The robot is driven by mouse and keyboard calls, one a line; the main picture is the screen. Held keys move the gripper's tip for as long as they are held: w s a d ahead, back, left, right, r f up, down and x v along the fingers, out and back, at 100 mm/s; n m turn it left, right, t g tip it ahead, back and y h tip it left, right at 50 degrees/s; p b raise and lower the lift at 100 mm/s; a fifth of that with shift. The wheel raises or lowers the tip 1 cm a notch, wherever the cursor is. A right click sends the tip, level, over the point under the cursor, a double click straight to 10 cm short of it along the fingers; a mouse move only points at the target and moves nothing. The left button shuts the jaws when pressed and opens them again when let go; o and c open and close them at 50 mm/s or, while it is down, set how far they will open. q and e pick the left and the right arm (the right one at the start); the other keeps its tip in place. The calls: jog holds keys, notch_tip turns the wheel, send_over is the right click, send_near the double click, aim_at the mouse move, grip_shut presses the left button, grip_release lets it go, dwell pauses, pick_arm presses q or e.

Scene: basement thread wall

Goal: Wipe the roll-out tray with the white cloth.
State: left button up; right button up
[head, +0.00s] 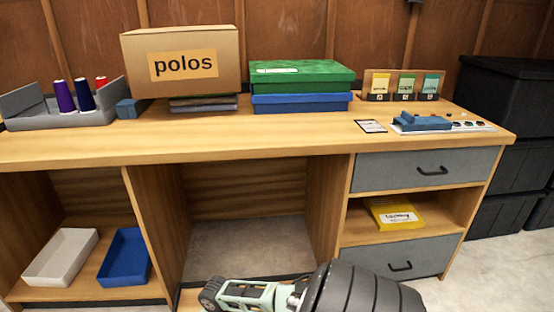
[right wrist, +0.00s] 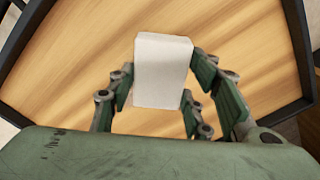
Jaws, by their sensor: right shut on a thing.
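The white cloth (right wrist: 162,70) shows in the right wrist view as a folded, block-like white piece between the fingers of my right gripper (right wrist: 160,95). The gripper is shut on it. Behind the cloth is the roll-out tray (right wrist: 75,60), a light wood surface with a dark raised rim. I cannot tell whether the cloth touches the tray. In the head view my right gripper (head: 212,294) reaches leftward at the bottom, over the tray's edge (head: 188,298); the cloth is not visible there. My left gripper is not in view.
The desk top (head: 300,130) above holds a polos box (head: 182,65), a green box (head: 300,75), and thread spools (head: 84,95). A white bin (head: 60,257) and a blue bin (head: 124,257) sit on the lower left shelf. Grey drawers (head: 425,169) stand at the right. The kneehole is open.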

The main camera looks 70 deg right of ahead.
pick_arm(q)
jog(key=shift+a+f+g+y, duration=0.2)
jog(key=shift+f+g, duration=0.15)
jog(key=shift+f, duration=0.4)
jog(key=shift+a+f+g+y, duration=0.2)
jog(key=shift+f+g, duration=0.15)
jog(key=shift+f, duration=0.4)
